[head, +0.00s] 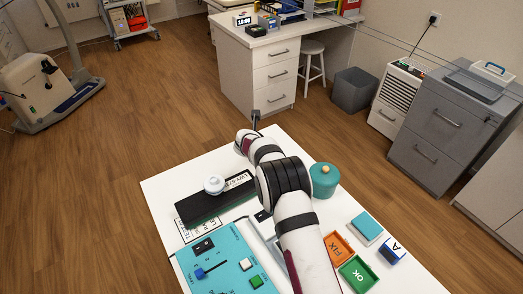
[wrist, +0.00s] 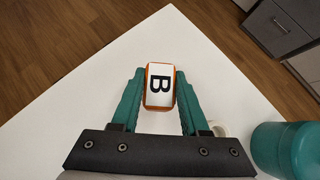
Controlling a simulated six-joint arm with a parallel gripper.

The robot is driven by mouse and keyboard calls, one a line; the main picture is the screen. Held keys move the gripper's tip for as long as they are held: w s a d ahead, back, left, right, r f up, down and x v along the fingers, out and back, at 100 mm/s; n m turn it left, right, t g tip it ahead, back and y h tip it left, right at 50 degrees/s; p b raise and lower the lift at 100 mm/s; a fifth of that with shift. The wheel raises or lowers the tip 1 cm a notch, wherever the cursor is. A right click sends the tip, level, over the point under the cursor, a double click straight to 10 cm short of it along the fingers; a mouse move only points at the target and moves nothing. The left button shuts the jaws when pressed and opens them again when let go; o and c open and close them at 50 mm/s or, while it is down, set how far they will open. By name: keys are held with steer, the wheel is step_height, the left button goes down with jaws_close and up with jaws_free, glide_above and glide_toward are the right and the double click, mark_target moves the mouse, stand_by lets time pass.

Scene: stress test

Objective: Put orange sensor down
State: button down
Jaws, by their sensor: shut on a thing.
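In the head view my arm hides the gripper and the sensor. An orange tray (head: 337,249) and a green tray marked "OK" (head: 358,273) lie to the right of my arm.
A teal jar (head: 323,181) stands close to the right of my arm; it also shows in the wrist view (wrist: 285,150). A blue block marked "A" (head: 392,251), a teal-topped box (head: 366,228), a black stand (head: 203,208) and a teal switch panel (head: 225,262) occupy the table.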

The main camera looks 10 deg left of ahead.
steer(key=shift+f, duration=1.3)
steer(key=shift+c, duration=2.1)
jaws_free()
steer(key=shift+f, duration=0.15)
